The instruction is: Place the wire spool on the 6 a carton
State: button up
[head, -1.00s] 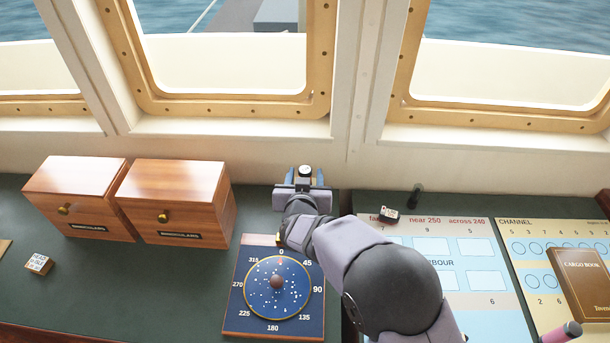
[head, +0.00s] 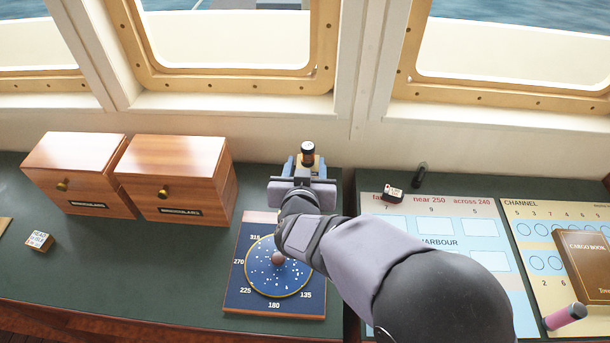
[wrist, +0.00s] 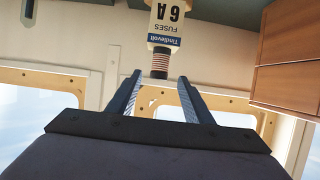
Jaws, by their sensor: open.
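The wire spool (wrist: 160,64) has copper-coloured windings and dark ends. The wrist view is upside down; there the spool sits upright against the top end of the white and blue 6 A carton (wrist: 168,22), seemingly touching it. The carton is hidden behind my gripper in the head view.
Two wooden binocular boxes (head: 175,178) stand left of my gripper. A blue compass chart (head: 275,270) lies in front, under my arm. A small black object (head: 420,175) and a small labelled block (head: 392,193) are at right. The window wall rises close behind.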

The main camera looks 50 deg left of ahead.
jog(key=shift+v, duration=1.85)
jog(key=shift+w, duration=0.1)
jog(key=w+d+f+m+g+h, duration=0.2)
jog(key=w+d, duration=0.8)
jog(key=w+d+f+m+g+h, duration=0.1)
jog(key=w+d+f+h, duration=0.1)
jog(key=d, duration=0.6)
jog(key=w+d+f+m+g+h, duration=0.1)
jog(key=d+f, duration=0.1)
jog(key=d, duration=0.7)
jog(key=s+d+f+m+g+h, duration=0.1)
jog(key=d, duration=0.4)
jog(key=s+d+g+h, duration=0.1)
jog(key=s+d, duration=0.1)
jog(key=d, duration=0.4)
jog(key=s+d+f+m+h, duration=0.1)
jog(key=s+d, duration=0.1)
jog(key=d, duration=0.3)
jog(key=shift+d+f+m+g, duration=0.3)
jog(key=shift+f+g, duration=0.05)
jog(key=shift+g, duration=0.05)
jog(key=s+d+m+g+h, duration=0.1)
jog(key=s+d+m+g, duration=0.1)
jog(key=s+d, duration=0.6)
jog(key=shift+d+f+g+h, duration=0.3)
jog(key=shift+d+f+g, duration=0.1)
jog(key=shift+d, duration=0.6)
jog(key=shift+b, duration=0.35)
